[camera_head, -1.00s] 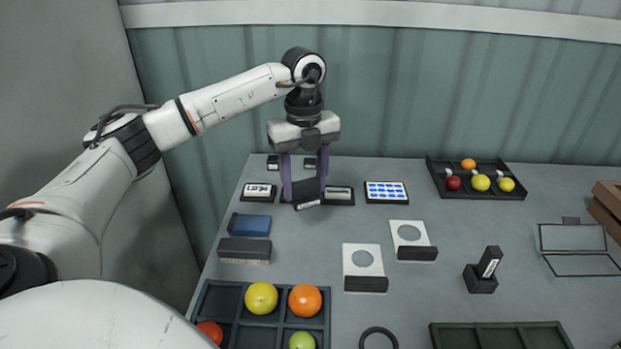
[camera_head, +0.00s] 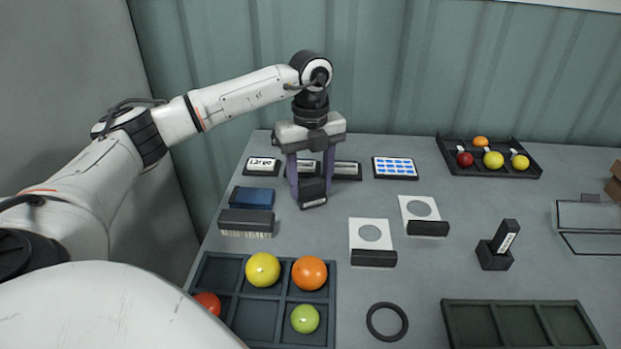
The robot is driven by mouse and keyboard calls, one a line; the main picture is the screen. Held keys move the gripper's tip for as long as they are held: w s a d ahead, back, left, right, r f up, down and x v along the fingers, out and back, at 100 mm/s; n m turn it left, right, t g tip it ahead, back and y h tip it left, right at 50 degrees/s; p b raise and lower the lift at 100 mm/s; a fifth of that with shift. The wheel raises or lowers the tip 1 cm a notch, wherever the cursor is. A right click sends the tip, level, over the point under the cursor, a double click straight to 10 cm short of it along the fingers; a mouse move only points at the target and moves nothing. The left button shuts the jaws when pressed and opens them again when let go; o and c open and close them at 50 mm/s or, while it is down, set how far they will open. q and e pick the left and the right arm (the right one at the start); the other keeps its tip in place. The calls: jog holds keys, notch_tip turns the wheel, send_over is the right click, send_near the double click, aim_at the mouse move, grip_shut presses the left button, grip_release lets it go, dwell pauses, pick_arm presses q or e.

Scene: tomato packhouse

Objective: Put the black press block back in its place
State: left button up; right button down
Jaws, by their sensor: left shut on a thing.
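My left gripper (camera_head: 309,178) is shut on the black press block (camera_head: 312,192), a small dark block with a white label on its lower front edge. The gripper points down, with a purple finger on each side of the block. The block is in front of the row of small display units at the back left. I cannot tell whether it touches the table or hangs just above it. Which spot is the block's place is not clear from the view. My right gripper is not in view.
A blue block (camera_head: 251,198) and a brush (camera_head: 246,222) lie left of the gripper. White cards with holes (camera_head: 371,234) lie to its right, near a black labelled stand (camera_head: 496,252). A fruit tray (camera_head: 240,307) is in front. The table directly before the block is clear.

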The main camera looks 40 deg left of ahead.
pick_arm(q)
jog(key=shift+f, duration=0.3)
dwell(0.5)
jog(key=o, duration=1)
jog(key=shift+c, duration=0.5)
jog(key=shift+c, duration=1.1)
